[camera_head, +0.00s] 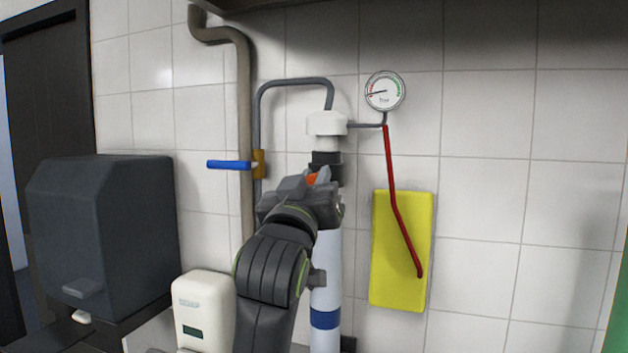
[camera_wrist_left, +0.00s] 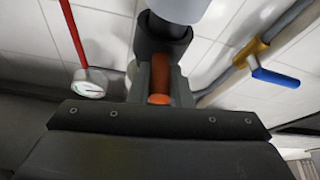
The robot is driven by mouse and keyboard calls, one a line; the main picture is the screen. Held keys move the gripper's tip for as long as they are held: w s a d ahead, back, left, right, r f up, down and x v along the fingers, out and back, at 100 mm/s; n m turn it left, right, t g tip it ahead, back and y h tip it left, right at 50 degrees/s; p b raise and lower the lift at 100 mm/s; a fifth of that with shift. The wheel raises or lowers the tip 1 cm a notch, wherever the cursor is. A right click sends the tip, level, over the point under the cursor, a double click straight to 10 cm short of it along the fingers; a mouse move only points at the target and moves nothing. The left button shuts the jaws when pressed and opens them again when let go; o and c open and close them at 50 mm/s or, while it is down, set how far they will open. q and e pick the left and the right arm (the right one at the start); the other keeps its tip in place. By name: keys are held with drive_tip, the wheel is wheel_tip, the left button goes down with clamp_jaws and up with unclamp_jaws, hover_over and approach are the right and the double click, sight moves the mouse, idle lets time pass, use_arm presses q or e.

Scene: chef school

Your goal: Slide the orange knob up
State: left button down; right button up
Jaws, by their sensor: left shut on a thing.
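The orange knob (camera_head: 311,179) shows as a small patch at the tip of my left gripper (camera_head: 318,178), on the upright white pipe (camera_head: 327,262). In the left wrist view the orange knob (camera_wrist_left: 160,99) sits between the two fingers of my left gripper (camera_wrist_left: 160,74), which are shut on it. The fingers hide most of the knob. A black collar (camera_head: 326,158) is on the pipe just above the gripper, under a white cap (camera_head: 327,123). My right gripper is in neither view.
A blue-handled valve (camera_head: 229,165) on a grey-brown pipe (camera_head: 245,110) is to the left. A dark dispenser (camera_head: 100,230) and a cream dispenser (camera_head: 203,305) are at lower left.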

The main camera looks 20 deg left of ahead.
use_arm(q)
drive_tip(key=shift+r, duration=2.25)
drive_tip(key=shift+s+r, duration=0.1)
drive_tip(key=shift+r, duration=0.25)
drive_tip(key=c, duration=1.5)
unclamp_jaws()
drive_tip(key=shift+o, duration=0.9)
drive_tip(key=shift+f, duration=0.1)
